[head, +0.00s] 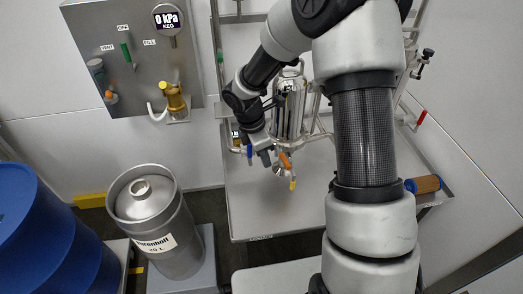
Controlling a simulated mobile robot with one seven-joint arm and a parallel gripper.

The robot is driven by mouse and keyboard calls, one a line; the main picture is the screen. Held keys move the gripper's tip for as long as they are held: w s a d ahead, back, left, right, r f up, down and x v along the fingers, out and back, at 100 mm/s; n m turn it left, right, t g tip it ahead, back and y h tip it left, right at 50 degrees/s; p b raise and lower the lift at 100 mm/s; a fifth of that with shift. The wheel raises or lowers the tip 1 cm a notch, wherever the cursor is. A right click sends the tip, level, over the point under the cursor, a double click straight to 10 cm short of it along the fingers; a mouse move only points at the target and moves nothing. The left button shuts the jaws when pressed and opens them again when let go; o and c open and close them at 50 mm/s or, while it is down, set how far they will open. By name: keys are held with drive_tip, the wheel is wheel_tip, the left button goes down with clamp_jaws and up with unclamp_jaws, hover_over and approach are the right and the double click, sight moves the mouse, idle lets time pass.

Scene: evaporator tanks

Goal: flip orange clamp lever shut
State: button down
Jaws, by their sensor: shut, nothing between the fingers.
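A small orange clamp lever (286,160) shows at the lower front of the steel vessel (290,112) on the metal bench. It slants down to the right, above a yellow-tipped handle (293,184). Whether the clamp stands open or shut is too small to tell. My gripper (266,160) is just left of the orange lever, pointing down, with its fingers shut and empty. A small gap seems to lie between the fingers and the lever, but contact cannot be ruled out. My arm comes in from the top and hides part of the vessel and its frame.
A blue handle (250,153) is close left of my gripper. The bench front (270,215) is clear. An orange cylinder (427,184) lies at its right edge. A steel keg (160,225), a blue drum (45,240) and a wall panel (130,60) stand left.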

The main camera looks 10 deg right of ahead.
sight(283, 161)
drive_tip(key=d, duration=0.4)
drive_tip(key=shift+w+f, duration=0.3)
